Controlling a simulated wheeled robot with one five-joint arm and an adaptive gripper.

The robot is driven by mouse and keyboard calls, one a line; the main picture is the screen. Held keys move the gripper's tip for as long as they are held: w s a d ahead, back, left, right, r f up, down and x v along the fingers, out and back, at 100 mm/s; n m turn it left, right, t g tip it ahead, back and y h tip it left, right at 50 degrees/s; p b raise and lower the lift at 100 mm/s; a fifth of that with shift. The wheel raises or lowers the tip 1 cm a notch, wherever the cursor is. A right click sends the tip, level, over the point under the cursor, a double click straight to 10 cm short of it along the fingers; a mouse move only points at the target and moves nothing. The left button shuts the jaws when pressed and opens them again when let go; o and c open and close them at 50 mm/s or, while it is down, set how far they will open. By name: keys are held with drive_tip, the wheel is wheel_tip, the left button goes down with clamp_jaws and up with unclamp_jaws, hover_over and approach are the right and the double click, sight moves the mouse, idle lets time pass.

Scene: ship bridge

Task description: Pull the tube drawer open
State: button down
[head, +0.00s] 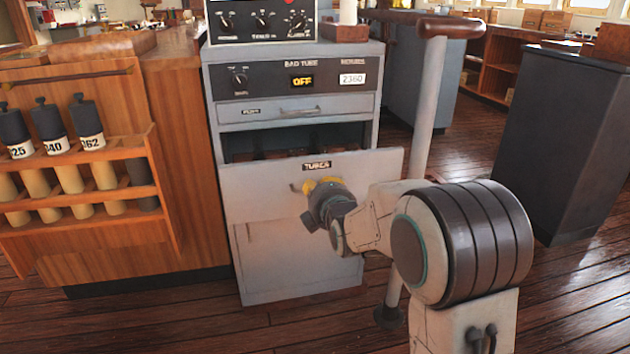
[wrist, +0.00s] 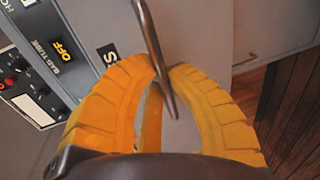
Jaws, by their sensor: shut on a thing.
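The tube drawer (head: 255,190) is the wide grey front labelled "TUBES" in the head view. It stands out from the grey cabinet (head: 220,100), partly open, with a dark gap and some dim contents behind its top edge. My gripper (head: 322,185) is at the drawer front, just below the label, and hides most of the handle there. In the wrist view, the yellow fingers of my gripper (wrist: 165,75) are shut on the metal bar handle (wrist: 152,40), which passes between their tips.
A wooden rack with several dark-capped tubes (head: 48,122) stands left of the cabinet. A narrow drawer (head: 300,110) is above the tube drawer. A pale post (head: 428,100) rises close to my arm. A dark cabinet (head: 575,140) stands right, with wooden floor between.

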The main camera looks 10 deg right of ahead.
drive_tip(key=f+v, duration=0.2)
drive_tip(key=v, duration=0.7)
drive_tip(key=shift+s, duration=0.45)
drive_tip(key=shift+s+f, duration=0.1)
drive_tip(key=c, duration=1.2)
unclamp_jaws()
drive_tip(key=shift+r, duration=5.2)
